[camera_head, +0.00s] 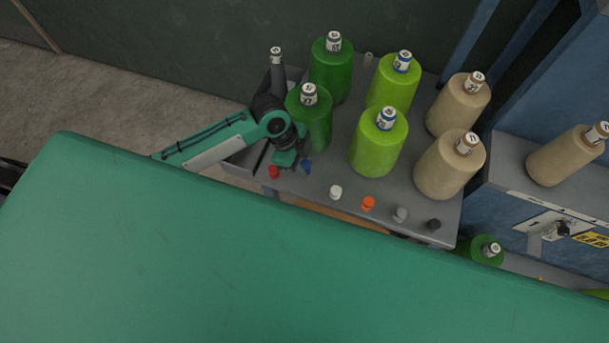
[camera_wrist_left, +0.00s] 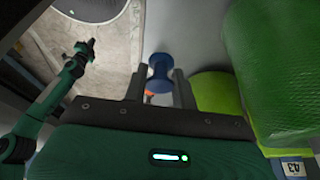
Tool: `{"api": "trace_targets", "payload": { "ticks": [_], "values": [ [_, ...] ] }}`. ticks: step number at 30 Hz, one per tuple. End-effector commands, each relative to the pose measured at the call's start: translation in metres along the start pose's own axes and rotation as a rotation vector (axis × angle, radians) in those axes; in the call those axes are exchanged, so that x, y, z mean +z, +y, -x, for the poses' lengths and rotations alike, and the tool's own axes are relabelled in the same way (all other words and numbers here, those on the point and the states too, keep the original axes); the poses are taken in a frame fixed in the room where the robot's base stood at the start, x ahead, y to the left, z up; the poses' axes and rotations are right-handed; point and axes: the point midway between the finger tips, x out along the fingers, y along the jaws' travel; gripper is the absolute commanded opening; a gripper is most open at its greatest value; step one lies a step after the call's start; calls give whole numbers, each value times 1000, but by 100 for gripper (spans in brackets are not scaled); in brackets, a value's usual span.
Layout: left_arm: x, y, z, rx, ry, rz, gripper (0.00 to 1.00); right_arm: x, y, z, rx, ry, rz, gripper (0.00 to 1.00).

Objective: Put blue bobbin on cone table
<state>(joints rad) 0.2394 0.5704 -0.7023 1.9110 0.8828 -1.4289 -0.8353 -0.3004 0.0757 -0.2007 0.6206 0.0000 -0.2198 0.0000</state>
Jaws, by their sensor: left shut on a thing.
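The blue bobbin (camera_head: 307,167) is at the tip of my left gripper (camera_head: 298,164), near the front left of the grey cone table (camera_head: 310,184). In the left wrist view the blue bobbin (camera_wrist_left: 160,72) sits between the two dark fingers of the left gripper (camera_wrist_left: 160,80), which is shut on it. I cannot tell whether its base touches the tabletop. A slim green arm with a dark end (camera_wrist_left: 82,55) shows at the left of the left wrist view; it looks like my right arm, its jaws too small to read.
Dark green (camera_head: 331,70), lime (camera_head: 378,145) and beige (camera_head: 450,168) cones crowd the table. Red (camera_head: 274,171), white (camera_head: 336,192), orange (camera_head: 368,203), grey (camera_head: 401,214) and black (camera_head: 433,225) bobbins line its front edge. A blue machine (camera_head: 530,180) stands at the right.

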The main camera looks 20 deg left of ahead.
Motion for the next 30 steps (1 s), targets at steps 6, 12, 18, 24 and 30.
{"api": "trace_targets", "payload": {
  "ticks": [6, 12, 18, 24, 30],
  "values": [
    [16, 0, -39, 2, 0, 2, 6, 1, 5, 10, 5, -3, 2, 0],
    [22, 1, -55, 1, 0, 1, 6, 1, 7, 13, 7, -3, 3, 0],
    [32, 0, -79, 1, 0, 3, 6, 1, 7, 18, 7, -3, 3, 0],
    [35, 0, -84, -1, 0, 0, 6, 0, 6, 18, 6, -3, 2, 0],
    [36, 0, -86, -1, 0, 0, 6, 0, 2, 16, 2, -2, 0, 0]
  ]
}}
